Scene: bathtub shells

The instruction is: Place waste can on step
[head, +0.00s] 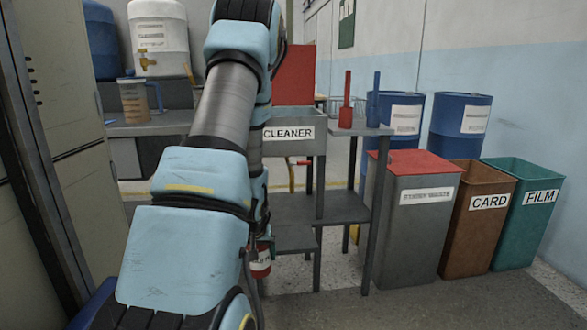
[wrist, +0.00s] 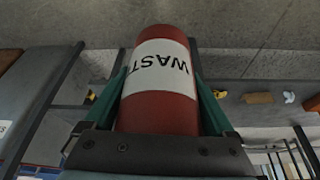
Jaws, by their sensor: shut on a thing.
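The waste can (wrist: 158,108) is a red cylinder with a white band lettered WASTE. In the wrist view it lies between the green fingers of my gripper (wrist: 160,82), which is shut on it. In the head view the waste can (head: 261,266) shows low beside the grey stand, partly hidden by my arm; my gripper there is mostly hidden. The step (head: 296,239) appears to be the low grey tread at the front of the stand, just right of the can. Whether the can touches it cannot be told.
A higher grey shelf (head: 335,207) and a basin marked CLEANER (head: 291,135) are above the step. A grey bin with a red lid (head: 415,220), a brown CARD bin (head: 475,225) and a green FILM bin (head: 523,220) stand right. A cabinet (head: 60,150) stands left.

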